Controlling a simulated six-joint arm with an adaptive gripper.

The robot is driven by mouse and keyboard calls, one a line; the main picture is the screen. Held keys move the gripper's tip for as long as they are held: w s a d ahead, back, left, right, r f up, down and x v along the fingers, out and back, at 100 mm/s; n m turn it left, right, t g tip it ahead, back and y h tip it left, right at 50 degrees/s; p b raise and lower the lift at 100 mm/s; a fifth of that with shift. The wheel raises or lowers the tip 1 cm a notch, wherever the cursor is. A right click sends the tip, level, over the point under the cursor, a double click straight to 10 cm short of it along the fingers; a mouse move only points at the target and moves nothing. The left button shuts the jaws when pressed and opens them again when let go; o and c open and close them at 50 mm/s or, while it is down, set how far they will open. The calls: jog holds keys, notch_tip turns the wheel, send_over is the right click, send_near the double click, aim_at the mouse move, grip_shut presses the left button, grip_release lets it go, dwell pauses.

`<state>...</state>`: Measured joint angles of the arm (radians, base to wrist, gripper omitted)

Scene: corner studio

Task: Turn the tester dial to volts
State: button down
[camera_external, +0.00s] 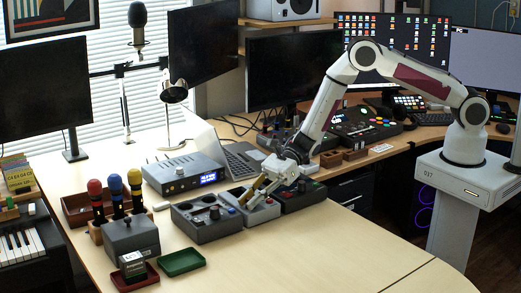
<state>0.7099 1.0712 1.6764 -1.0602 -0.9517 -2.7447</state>
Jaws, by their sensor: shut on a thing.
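The tester looks to be the light grey box (264,215) in the middle of a row of three small boxes on the desk. My gripper (247,200) reaches down to the left part of its top from the upper right. The gripper is shut on a small part there, which appears to be the tester dial. The fingers hide most of the dial, and its pointer and markings are too small to read.
A dark box with knobs (207,229) stands close to the left, and another dark box (308,199) close to the right. A grey amplifier (184,174) and an open laptop (243,160) are behind. The desk in front (310,250) is clear.

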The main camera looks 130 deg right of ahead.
aim_at(250, 198)
jog(key=shift+m+h, duration=0.4)
jog(key=shift+h, duration=0.1)
jog(key=shift+m+h, duration=1.2)
jog(key=shift+h, duration=0.2)
jog(key=shift+d+r+m+h, duration=0.1)
jog(key=shift+m+h, duration=0.6)
jog(key=shift+h, duration=0.1)
jog(key=c, duration=1.9)
grip_release()
jog(key=shift+r, duration=5)
